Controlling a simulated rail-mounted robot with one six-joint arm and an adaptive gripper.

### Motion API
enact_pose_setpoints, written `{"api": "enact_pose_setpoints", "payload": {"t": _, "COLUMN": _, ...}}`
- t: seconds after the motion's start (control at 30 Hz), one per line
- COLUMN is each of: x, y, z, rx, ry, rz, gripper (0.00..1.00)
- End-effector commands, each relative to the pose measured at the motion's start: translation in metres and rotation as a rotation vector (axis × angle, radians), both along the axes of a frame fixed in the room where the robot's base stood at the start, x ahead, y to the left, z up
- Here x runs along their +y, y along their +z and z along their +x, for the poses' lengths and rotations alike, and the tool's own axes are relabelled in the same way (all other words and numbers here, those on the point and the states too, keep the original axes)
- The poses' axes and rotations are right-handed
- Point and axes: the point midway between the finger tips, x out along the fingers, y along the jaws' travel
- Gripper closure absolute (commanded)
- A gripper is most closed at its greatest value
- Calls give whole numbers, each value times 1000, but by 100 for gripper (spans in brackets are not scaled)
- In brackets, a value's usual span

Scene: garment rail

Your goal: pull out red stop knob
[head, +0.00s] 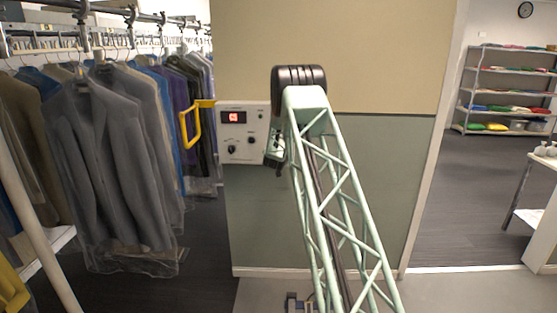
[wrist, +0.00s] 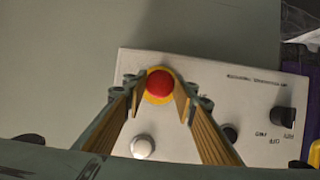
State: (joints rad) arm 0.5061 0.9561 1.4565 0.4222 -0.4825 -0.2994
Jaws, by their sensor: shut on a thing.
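The red stop knob (wrist: 159,83) sits on a yellow disc on the white control panel (wrist: 195,65). In the wrist view my gripper (wrist: 160,88) has one finger on each side of the knob, and it is shut on it. In the head view the control panel (head: 240,148) is on the wall and my gripper (head: 275,160) is at its right edge. The knob is hidden there behind my arm and gripper.
The panel carries a white button (wrist: 142,147), black knobs (wrist: 283,117) and a red lit display (head: 233,117). A yellow handle (head: 192,125) stands left of the panel. Bagged grey garments (head: 110,165) hang on the rail at the left. Floor at right is clear.

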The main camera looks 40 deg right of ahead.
Motion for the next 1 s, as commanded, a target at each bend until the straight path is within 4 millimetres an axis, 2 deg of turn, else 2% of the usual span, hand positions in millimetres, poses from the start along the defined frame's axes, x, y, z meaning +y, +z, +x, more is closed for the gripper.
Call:
{"api": "enact_pose_setpoints", "payload": {"t": 0.1, "x": 1, "y": -4, "z": -2, "rx": 5, "ry": 0, "rz": 5, "gripper": 94}}
{"api": "enact_pose_setpoints", "payload": {"t": 0.13, "x": 1, "y": -4, "z": -2, "rx": 6, "ry": 0, "rz": 5, "gripper": 74}}
{"api": "enact_pose_setpoints", "payload": {"t": 0.3, "x": 1, "y": -3, "z": -2, "rx": 5, "ry": 0, "rz": 4, "gripper": 61}}
{"api": "enact_pose_setpoints", "payload": {"t": 0.73, "x": 2, "y": -1, "z": -3, "rx": 4, "ry": 0, "rz": 3, "gripper": 61}}
{"api": "enact_pose_setpoints", "payload": {"t": 1.0, "x": 12, "y": 5, "z": -13, "rx": 4, "ry": 1, "rz": 3, "gripper": 61}}
